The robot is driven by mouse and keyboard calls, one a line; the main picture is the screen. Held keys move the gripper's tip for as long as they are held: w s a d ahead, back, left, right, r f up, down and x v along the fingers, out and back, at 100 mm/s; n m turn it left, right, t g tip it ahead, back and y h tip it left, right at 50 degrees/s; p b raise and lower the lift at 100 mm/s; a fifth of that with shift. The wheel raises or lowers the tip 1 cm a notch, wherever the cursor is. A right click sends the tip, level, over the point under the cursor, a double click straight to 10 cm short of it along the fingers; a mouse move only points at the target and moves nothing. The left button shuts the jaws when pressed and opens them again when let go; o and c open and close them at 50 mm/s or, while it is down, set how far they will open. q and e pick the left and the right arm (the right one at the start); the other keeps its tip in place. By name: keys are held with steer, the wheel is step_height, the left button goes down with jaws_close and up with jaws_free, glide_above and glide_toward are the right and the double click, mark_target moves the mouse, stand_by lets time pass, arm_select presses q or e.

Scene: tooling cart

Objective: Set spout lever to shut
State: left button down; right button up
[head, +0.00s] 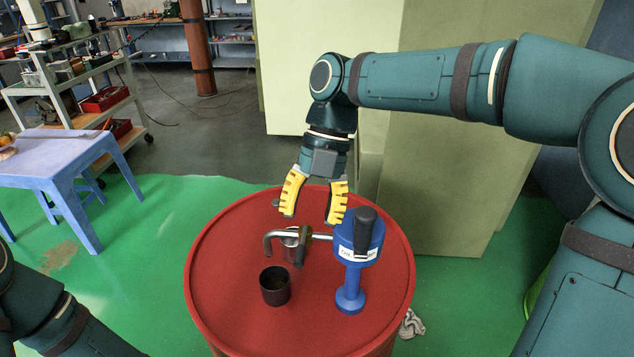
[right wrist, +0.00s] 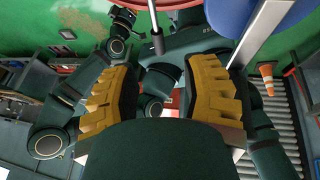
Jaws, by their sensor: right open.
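A blue spout unit (head: 350,290) stands upright on the red drum (head: 215,310). A black upright handle (head: 364,230), which looks like the lever, rises at its top. A white label below the handle is too small to read fully. A bent metal pipe (head: 300,235) reaches left from the unit and turns down at its end. My right gripper (head: 312,217) hangs above the pipe, left of the handle, with its yellow fingers apart and nothing visible between them. In the right wrist view the fingers (right wrist: 160,92) are spread, with blue parts at upper right. My left gripper is not visible.
A dark cup (head: 275,287) stands on the drum in front of the pipe. A small metal container (head: 293,247) is partly hidden behind the pipe. A pale green cabinet (head: 450,190) stands behind the drum. A lilac table (head: 65,160) is at left; green floor between is open.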

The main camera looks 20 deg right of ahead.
steer(key=shift+v, duration=2.55)
